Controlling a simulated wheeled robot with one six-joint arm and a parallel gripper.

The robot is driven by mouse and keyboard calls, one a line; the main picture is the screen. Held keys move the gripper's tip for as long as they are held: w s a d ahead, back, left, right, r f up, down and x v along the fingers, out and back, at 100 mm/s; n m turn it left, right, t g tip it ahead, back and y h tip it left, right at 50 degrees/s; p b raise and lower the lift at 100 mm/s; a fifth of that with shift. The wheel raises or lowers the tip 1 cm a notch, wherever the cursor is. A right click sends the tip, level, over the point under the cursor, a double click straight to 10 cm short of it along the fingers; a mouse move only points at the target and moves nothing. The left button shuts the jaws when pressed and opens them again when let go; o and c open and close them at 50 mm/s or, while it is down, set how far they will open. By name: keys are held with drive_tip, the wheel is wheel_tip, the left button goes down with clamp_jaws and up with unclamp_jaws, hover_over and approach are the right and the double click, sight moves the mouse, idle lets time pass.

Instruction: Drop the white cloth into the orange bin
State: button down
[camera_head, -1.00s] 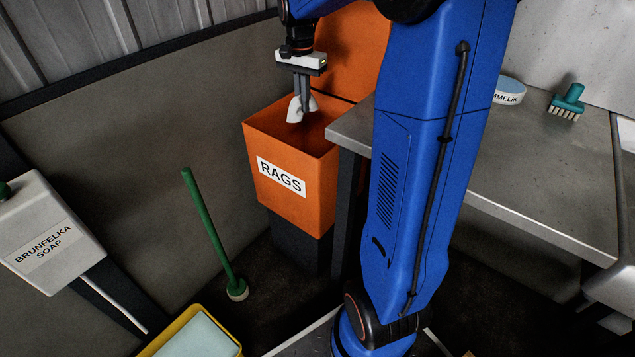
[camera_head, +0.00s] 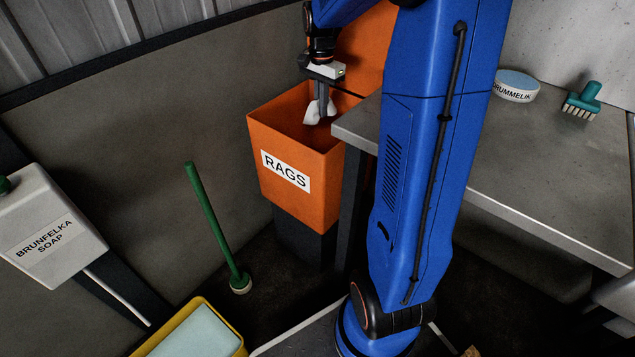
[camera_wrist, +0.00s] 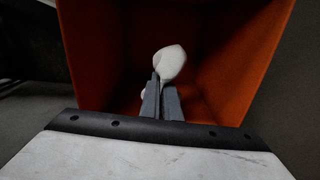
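The orange bin (camera_head: 297,160) labelled RAGS stands against the wall, open at the top, with its lid raised behind. My gripper (camera_head: 321,112) points down over the bin's mouth, its fingers close together on the white cloth (camera_head: 312,113). The cloth bunches out on both sides of the fingertips. In the wrist view the cloth (camera_wrist: 170,63) sticks out past the fingertips (camera_wrist: 163,88), with the inside of the orange bin (camera_wrist: 225,60) around and below it. The cloth looks clear of the bin's walls; its exact height against the rim is hard to tell.
A grey metal table (camera_head: 545,170) stands close to the bin's right side, with a round tin (camera_head: 515,88) and a teal brush (camera_head: 582,103) on it.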

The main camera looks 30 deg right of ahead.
drive_tip(key=shift+f, duration=0.2)
drive_tip(key=c, duration=1.3)
unclamp_jaws()
drive_tip(key=shift+c, duration=0.2)
drive_tip(key=shift+o, duration=0.3)
drive_tip(key=o, duration=0.6)
drive_tip(key=shift+o, duration=0.2)
drive_tip(key=shift+r, duration=0.1)
drive_tip(key=shift+r, duration=2.7)
